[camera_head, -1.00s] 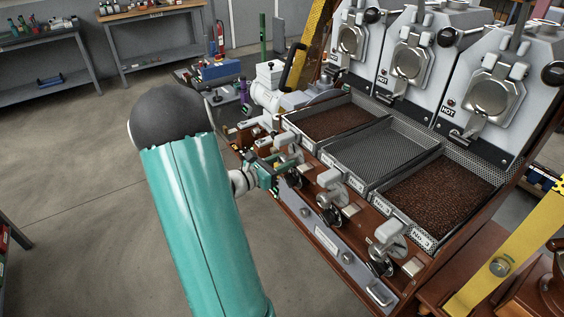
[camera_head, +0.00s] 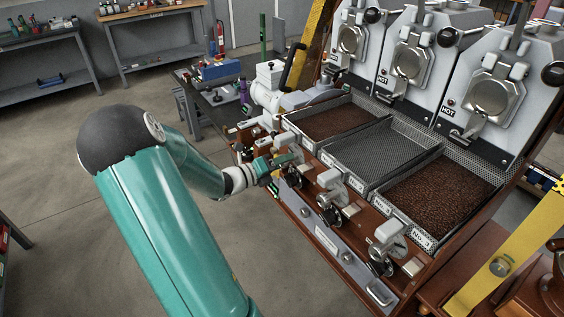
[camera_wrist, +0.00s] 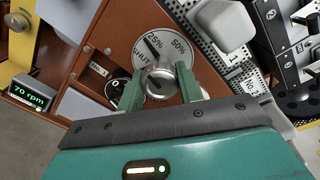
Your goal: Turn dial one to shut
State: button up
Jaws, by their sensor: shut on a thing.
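Dial one's round face (camera_wrist: 181,62), marked SHUT, 25% and 50%, is seen from above in the wrist view. A dark pointer line runs up from its silver knob towards the side of the 25% mark; its exact setting is hard to tell. My gripper (camera_wrist: 160,82) has its two green fingers on either side of the knob, shut on it. In the head view my gripper (camera_head: 278,168) is at the leftmost of the front dials, largely hiding it.
Two more dials, the middle one (camera_head: 332,188) and the right one (camera_head: 386,240), stand along the same panel. Trays of brown beans (camera_head: 435,190) lie behind. Roaster units marked HOT (camera_head: 490,95) stand at the back.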

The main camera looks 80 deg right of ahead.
jog(key=n, duration=0.4)
jog(key=shift+n+g, duration=0.4)
jog(key=shift+n, duration=1.4)
jog(key=o, duration=1)
jog(key=v, duration=1.3)
jog(key=shift+w+a+r, duration=0.25)
jog(key=shift+w+r, duration=0.05)
